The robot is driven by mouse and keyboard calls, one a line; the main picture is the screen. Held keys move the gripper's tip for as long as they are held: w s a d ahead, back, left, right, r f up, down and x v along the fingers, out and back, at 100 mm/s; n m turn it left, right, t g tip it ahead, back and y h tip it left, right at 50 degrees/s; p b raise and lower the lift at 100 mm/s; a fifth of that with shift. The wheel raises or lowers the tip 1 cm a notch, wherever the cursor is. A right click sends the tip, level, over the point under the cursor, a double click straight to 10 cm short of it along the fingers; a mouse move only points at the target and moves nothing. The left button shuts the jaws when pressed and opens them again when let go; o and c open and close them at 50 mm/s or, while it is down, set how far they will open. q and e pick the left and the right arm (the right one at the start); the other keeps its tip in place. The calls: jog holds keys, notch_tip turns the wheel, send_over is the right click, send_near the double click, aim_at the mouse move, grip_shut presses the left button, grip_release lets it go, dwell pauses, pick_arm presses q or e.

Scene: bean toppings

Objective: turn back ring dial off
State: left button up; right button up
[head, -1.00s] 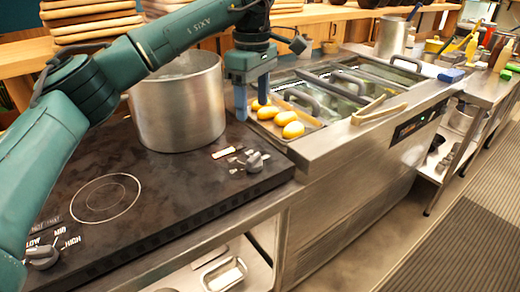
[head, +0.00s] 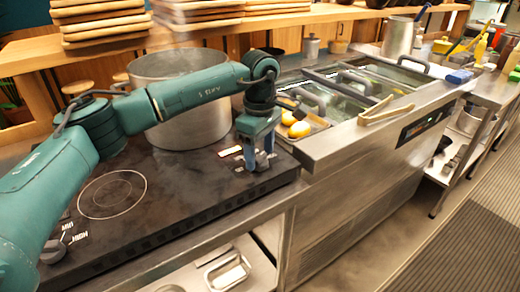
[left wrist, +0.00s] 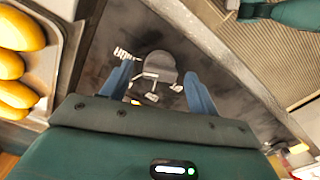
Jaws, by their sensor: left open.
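The back ring dial (left wrist: 159,68) is a grey knob on the dark stove top. In the left wrist view it stands between the two blue fingers of my left gripper (left wrist: 159,74), with a gap on each side. In the head view my left gripper (head: 260,162) points down at the dial's place near the stove's right edge and hides most of the dial. The gripper is open and holds nothing. White label marks (left wrist: 125,53) lie beside the dial. My right gripper is not in view.
A large steel pot (head: 185,125) stands on the back of the stove. The front ring (head: 112,194) is bare, with its own dial (head: 54,250) at lower left. Yellow oval items (head: 299,129) lie in a tray right of the gripper. Tongs (head: 385,114) rest on the counter.

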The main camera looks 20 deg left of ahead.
pick_arm(q)
jog(key=shift+c, duration=0.3)
jog(key=c, duration=0.9)
jog(key=shift+c, duration=0.2)
